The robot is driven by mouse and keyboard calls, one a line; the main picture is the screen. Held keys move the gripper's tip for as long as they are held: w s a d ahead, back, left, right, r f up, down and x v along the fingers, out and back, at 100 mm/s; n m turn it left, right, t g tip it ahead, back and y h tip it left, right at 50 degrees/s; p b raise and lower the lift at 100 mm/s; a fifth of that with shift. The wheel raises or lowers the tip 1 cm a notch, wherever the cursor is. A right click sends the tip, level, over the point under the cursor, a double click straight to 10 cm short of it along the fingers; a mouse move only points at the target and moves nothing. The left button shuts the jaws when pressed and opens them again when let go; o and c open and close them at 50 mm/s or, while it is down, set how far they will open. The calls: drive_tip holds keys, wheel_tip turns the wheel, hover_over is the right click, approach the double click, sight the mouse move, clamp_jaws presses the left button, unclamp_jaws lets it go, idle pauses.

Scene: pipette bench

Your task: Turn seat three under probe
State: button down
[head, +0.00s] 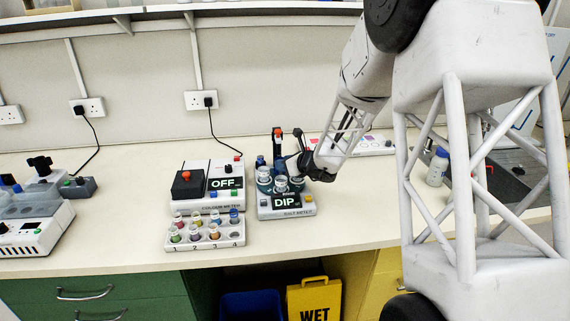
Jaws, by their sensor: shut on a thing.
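The salt meter (264,212) stands on the bench right of the colour meter, and its screen (285,202) reads DIP. On top is a round turning carousel (272,190) with several clear cups (281,183) around it. An upright probe arm with a red top (277,134) rises behind the cups. My gripper (301,164) reaches in from the right at the carousel's right side and is shut on part of it. The exact grip point is hidden by the dark fingers. Seat numbers are too small to read, so I cannot tell which seat is under the probe.
The colour meter (195,205) reads OFF, with a numbered rack of coloured vials (207,243) in front. Another instrument (30,235) is at far left. The bench between is clear.

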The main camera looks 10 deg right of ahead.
drive_tip(key=shift+s+a+m+t+h, duration=0.1)
drive_tip(key=shift+a+m+t+h, duration=0.1)
drive_tip(key=shift+m+t+h, duration=0.55)
drive_tip(key=shift+s+a+m+t+h, duration=0.15)
drive_tip(key=shift+m+t+h, duration=0.2)
drive_tip(key=shift+m+h, duration=0.8)
drive_tip(key=shift+m+t+h, duration=0.3)
drive_tip(key=shift+m+h, duration=0.2)
drive_tip(key=c, duration=0.8)
unclamp_jaws()
drive_tip(key=shift+s+r, duration=0.1)
drive_tip(key=shift+v, duration=3.7)
